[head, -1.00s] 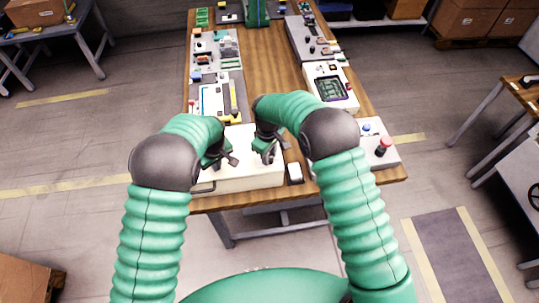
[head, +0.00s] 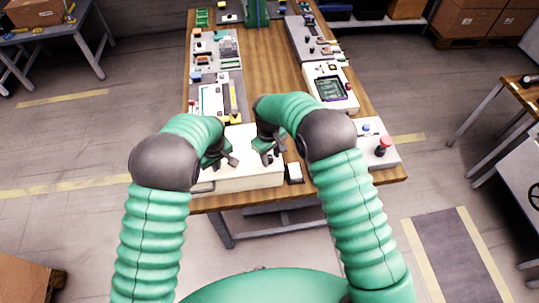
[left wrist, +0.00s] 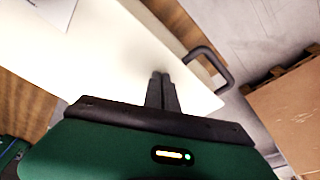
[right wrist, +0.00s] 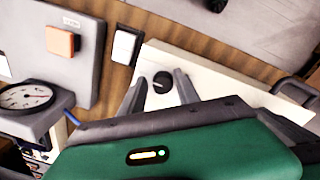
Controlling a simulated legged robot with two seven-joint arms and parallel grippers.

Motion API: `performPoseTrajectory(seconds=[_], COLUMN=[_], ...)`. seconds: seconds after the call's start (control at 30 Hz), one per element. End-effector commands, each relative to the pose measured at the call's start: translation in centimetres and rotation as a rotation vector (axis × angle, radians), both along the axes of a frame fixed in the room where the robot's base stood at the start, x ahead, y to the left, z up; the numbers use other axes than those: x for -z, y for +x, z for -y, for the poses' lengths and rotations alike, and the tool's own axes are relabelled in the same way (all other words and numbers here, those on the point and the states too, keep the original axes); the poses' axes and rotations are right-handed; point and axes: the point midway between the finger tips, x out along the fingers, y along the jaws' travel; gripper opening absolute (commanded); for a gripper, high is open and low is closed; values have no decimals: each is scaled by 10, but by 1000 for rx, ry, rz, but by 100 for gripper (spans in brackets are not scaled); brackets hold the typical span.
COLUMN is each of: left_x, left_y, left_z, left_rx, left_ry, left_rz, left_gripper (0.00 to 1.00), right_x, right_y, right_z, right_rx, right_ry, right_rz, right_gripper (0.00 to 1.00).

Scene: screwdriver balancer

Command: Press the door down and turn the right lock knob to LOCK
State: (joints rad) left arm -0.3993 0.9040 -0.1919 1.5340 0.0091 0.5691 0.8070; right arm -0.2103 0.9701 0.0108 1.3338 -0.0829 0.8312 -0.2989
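The door is the white top panel of a box (head: 250,178) at the near edge of the bench. It looks flat, and a grey handle (head: 203,187) is on its near left side. In the left wrist view my left gripper (left wrist: 162,76) has its fingers together over the white panel (left wrist: 115,50); contact is unclear. In the right wrist view a round black knob (right wrist: 162,82) sits on the white panel's corner. My right gripper (right wrist: 157,76) is open, with one finger on each side of the knob, apparently not gripping it. Lock labels are not readable.
A white rocker switch (head: 294,172) stands just right of the box. A grey panel with a red button (head: 383,146) is further right. In the right wrist view a dial gauge (right wrist: 26,97) and an orange square button (right wrist: 62,41) are on the left.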

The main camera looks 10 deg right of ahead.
Motion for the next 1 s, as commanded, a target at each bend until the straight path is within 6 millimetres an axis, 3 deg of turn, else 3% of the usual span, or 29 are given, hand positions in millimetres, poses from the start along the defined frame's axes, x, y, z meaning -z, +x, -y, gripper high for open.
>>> performPoseTrajectory(seconds=[0.03, 0.07, 0.43, 0.57, 0.8, 1.0], left_x=[7, 7, 7, 7, 8, 8], left_y=[-6, -6, -6, -6, -6, -7], left_z=[-5, -5, -4, -4, -3, -3], left_rx=[-3, -3, -4, -4, -3, -3], left_ry=[8, 8, 6, 6, 6, 5], left_rz=[-19, -19, -19, -19, -19, -20], left_gripper=[0, 0, 0, 0, 0, 0], right_x=[1, 0, -8, -33, -94, -119], right_y=[1, 1, 3, 2, -1, -3], right_z=[-1, -1, -5, -5, -5, -5], right_rx=[-1, -1, -4, -3, -3, -3], right_ry=[2, 2, 6, 8, 8, 8], right_rz=[2, 3, 10, 13, 11, 8], right_gripper=[46, 50, 50, 50, 50, 50])
